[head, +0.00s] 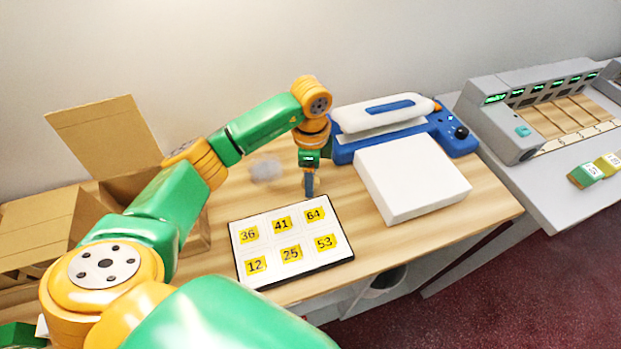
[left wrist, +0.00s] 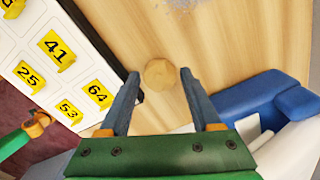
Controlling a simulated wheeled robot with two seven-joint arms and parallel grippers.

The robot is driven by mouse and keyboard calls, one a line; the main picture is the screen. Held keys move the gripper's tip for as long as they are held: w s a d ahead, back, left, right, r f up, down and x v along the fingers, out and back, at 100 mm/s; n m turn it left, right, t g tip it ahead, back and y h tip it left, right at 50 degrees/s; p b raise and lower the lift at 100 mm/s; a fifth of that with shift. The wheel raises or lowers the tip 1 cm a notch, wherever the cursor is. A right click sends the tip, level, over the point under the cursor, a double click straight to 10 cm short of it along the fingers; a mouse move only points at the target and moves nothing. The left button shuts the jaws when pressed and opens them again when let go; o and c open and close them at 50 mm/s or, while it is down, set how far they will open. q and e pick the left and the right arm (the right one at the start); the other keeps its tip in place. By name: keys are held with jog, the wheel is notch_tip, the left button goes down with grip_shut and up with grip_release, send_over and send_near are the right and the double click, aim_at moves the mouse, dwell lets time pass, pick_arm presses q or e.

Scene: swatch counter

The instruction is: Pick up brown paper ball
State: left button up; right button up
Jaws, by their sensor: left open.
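The brown paper ball (left wrist: 159,73) is a small round tan lump on the wooden counter in the left wrist view. My left gripper (left wrist: 160,75) is open, its two blue-grey fingers pointing at the ball, with a tip on either side of it in the picture. I cannot tell whether the tips reach down around it. In the head view my left gripper (head: 309,190) points down just behind the number board; I cannot make out the ball there. My right gripper is not in view.
The number board (head: 291,240) with yellow tags lies in front of the gripper. A pale grey crumpled lump (head: 265,169) lies to its left. A white block (head: 411,178) and a blue machine (head: 455,138) stand to its right. An open cardboard box (head: 128,172) is at left.

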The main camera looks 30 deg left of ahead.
pick_arm(q)
jog(key=shift+f, duration=0.2)
grip_shut()
jog(key=shift+r, duration=0.1)
